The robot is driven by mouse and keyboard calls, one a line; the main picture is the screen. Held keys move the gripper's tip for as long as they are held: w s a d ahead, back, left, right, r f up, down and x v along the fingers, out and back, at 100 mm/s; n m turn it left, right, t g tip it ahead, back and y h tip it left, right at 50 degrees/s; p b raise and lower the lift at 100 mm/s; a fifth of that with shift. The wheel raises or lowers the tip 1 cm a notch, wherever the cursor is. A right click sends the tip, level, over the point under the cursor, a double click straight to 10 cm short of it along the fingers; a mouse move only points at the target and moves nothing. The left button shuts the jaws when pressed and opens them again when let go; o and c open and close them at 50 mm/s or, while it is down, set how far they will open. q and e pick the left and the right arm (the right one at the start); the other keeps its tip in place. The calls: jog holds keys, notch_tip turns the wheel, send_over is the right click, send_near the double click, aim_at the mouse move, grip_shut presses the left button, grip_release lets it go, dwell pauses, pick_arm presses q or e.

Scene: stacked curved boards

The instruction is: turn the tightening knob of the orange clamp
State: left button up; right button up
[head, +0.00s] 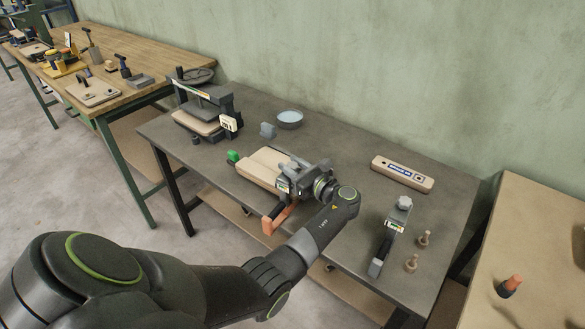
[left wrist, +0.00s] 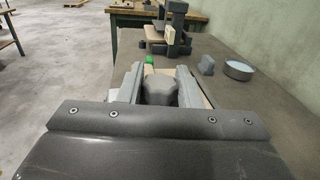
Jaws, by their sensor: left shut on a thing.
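The orange clamp (head: 277,219) sits at the front edge of the grey table, beside light wooden curved boards (head: 258,167). Only its orange lower part shows clearly in the head view; my left gripper hides the rest. My left gripper (head: 291,166) is over the near end of the boards, coming from the front right. In the left wrist view, its two grey fingers stand on either side of a rounded grey knob (left wrist: 160,90) and are shut on it. A green piece (head: 233,156) at the far end of the boards also shows in the left wrist view (left wrist: 150,59). My right gripper is not in view.
A black press-like device (head: 206,104) stands at the back left, with a bowl (head: 289,119) and a small grey block (head: 268,130) near it. A wooden block with a label (head: 402,174) lies at the right. A grey-black clamp (head: 390,237) and two small wooden pegs are at the right front.

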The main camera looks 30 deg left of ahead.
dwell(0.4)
pick_arm(q)
jog(key=o, duration=1)
jog(key=shift+c, duration=0.2)
